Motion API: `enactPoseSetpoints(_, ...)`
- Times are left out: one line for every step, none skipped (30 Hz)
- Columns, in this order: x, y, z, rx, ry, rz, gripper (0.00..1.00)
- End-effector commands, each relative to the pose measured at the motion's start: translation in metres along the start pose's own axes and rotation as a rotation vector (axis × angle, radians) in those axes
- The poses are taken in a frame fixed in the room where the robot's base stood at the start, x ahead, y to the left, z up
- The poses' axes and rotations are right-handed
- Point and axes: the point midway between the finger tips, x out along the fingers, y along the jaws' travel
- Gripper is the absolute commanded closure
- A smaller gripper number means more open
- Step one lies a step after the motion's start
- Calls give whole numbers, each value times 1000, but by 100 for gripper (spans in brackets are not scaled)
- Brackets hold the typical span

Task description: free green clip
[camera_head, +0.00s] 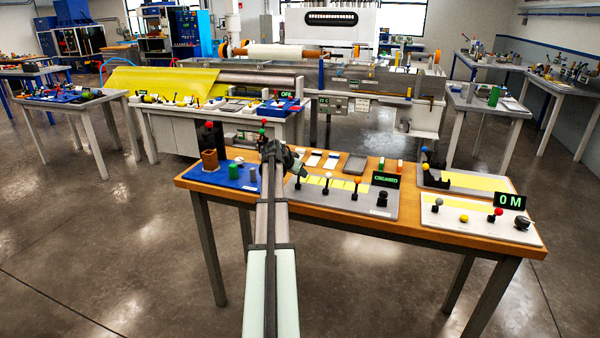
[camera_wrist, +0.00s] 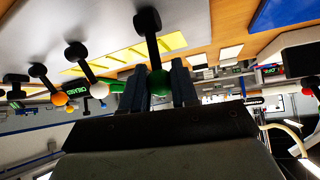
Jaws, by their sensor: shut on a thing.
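The green clip appears to be the lever with the green ball knob (camera_wrist: 158,82), a black stem on a round black base on the grey panel. In the wrist view my gripper (camera_wrist: 160,88) has one dark finger on each side of the ball, closed on it. The stem (camera_wrist: 150,35) stands out from the panel. In the head view my gripper (camera_head: 290,160) is over the left end of the grey panel (camera_head: 345,208) and hides the green knob.
Levers with a pale knob (camera_head: 327,176) and an orange knob (camera_head: 357,181) stand right of my gripper. A lit green display (camera_head: 386,179) is beyond them, its word hard to read. A blue mat (camera_head: 235,181) with a brown cup (camera_head: 209,160) lies to the left.

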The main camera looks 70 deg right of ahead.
Motion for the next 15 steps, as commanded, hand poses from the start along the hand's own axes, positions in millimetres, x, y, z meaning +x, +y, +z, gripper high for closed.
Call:
enactPoseSetpoints(-5, 4, 6, 7, 44, -9, 100)
enactPoseSetpoints(-6, 4, 8, 12, 71, -14, 100)
enactPoseSetpoints(-8, 5, 9, 19, 108, -21, 100)
enactPoseSetpoints(-9, 5, 10, 24, 135, -26, 100)
enactPoseSetpoints(-10, 6, 12, 30, 162, -32, 100)
enactPoseSetpoints(-11, 6, 12, 37, 197, -39, 100)
enactPoseSetpoints(-12, 6, 13, 42, 222, -44, 100)
enactPoseSetpoints(-13, 6, 14, 47, 244, -48, 100)
enactPoseSetpoints(-14, 7, 15, 53, 274, -53, 100)
enactPoseSetpoints(-14, 7, 16, 57, 296, -58, 100)
enactPoseSetpoints(-15, 7, 17, 61, 316, -61, 100)
enactPoseSetpoints(-16, 8, 18, 67, 344, -67, 100)
enactPoseSetpoints(-16, 8, 19, 71, 363, -70, 100)
enactPoseSetpoints(-17, 8, 20, 75, 382, -75, 100)
enactPoseSetpoints(-17, 8, 21, 80, 406, -79, 100)
